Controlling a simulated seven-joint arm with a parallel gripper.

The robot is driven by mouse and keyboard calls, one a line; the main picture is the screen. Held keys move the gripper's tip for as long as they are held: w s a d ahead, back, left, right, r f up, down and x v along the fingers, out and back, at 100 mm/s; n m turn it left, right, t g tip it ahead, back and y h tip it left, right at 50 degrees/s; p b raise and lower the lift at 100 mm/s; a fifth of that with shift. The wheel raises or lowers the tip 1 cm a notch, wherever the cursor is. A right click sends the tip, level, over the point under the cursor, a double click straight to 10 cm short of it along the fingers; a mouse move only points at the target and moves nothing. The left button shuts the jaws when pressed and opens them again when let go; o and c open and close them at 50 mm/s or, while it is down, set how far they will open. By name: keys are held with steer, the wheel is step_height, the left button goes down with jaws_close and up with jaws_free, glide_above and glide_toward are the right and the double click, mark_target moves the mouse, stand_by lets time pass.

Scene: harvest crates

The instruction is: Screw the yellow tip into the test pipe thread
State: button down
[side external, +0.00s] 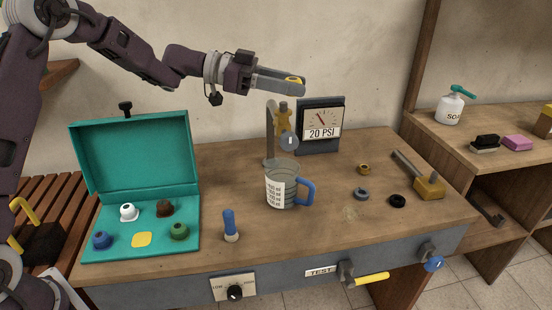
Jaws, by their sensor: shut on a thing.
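My gripper (295,85) is shut on the yellow tip (294,79) and holds it high over the bench, above the pipe stand. The tip is partly hidden by the fingers. I cannot make out the pipe's thread. The tip is apart from the pipe. An open teal case (80,187) at the left holds white, brown, blue and green tips and a flat yellow patch (141,239).
A measuring jug (281,187) stands under the pipe, a gauge (322,122) behind it. A yellow lever (372,279) sits by the TEST label on the front.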

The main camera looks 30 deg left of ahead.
mark_target(282, 103)
steer(key=w+a+r+t, duration=0.1)
steer(key=a, duration=0.1)
steer(key=w+a+r+n+t+y, duration=0.1)
steer(key=w+r, duration=0.1)
steer(key=shift+a+r+n, duration=0.2)
steer(key=shift+a+n, duration=0.1)
steer(key=shift+a, duration=0.05)
steer(key=shift+s+a+f, duration=0.1)
steer(key=shift+s+f, duration=0.05)
steer(key=shift+f, duration=2.75)
steer(key=shift+f, duration=1.4)
steer(key=c, duration=0.9)
jaws_free()
